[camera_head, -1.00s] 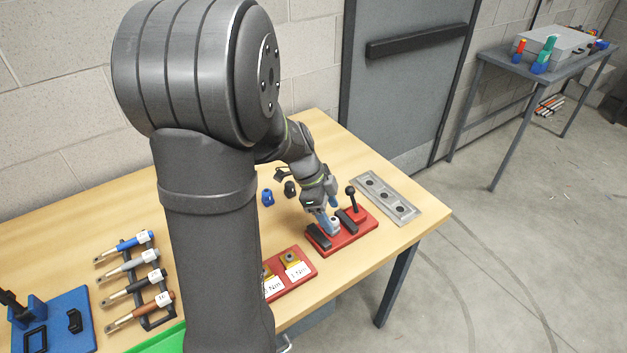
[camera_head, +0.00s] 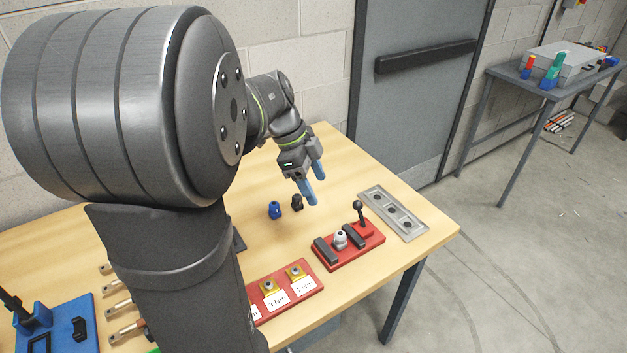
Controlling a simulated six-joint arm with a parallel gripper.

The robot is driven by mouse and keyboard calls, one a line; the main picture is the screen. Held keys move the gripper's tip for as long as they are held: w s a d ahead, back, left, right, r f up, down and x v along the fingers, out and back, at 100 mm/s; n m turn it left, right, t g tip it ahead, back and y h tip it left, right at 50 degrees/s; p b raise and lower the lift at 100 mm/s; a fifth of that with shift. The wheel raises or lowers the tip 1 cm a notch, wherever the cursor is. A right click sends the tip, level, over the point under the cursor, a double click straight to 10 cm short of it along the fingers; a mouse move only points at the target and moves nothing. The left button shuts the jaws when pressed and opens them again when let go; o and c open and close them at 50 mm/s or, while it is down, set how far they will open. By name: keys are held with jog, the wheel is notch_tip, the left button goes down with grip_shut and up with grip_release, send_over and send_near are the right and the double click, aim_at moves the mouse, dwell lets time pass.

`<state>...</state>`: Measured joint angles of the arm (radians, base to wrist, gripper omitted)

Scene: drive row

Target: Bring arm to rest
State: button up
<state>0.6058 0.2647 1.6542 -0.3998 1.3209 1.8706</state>
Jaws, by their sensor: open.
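My gripper (camera_head: 311,198) is in the air above the wooden table (camera_head: 335,145), behind and a little left of the red clamp fixture (camera_head: 345,258). Its two blue fingers are apart, with nothing between them. A grey-white round piece (camera_head: 340,239) stands in the fixture between two black jaws. The fixture's black ball-topped lever (camera_head: 360,212) stands upright. My arm's large grey links fill the left of the view and hide part of the table.
A blue piece (camera_head: 275,210) and a black piece (camera_head: 297,202) stand near my gripper. A grey plate with holes (camera_head: 394,213) lies at the right edge. A red tray with labelled yellow blocks (camera_head: 284,289) is in front. A blue fixture (camera_head: 62,325) is at left.

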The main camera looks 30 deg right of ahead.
dwell(0.3)
jog(key=x, duration=1.7)
jog(key=shift+o, duration=0.4)
jog(key=shift+f, duration=0.1)
jog(key=o, duration=0.6)
jog(key=shift+o, duration=0.6)
jog(key=shift+t, duration=0.3)
jog(key=r, duration=0.1)
jog(key=w+d+r, duration=0.1)
jog(key=r, duration=0.1)
jog(key=w+d+r, duration=0.1)
jog(key=shift+w+r, duration=0.1)
jog(key=shift+r, duration=0.15)
jog(key=s+d+r+m+t+y, duration=0.1)
jog(key=d+r+m+t+y, duration=0.2)
jog(key=r+m, duration=0.8)
jog(key=n, duration=0.2)
send_over(340, 233)
jog(key=d, duration=0.6)
notch_tip(340, 233, down, 7)
jog(key=shift+w+f+g, duration=0.15)
jog(key=shift+w+g, duration=0.15)
jog(key=shift+g, duration=0.1)
jog(key=shift+a, duration=0.1)
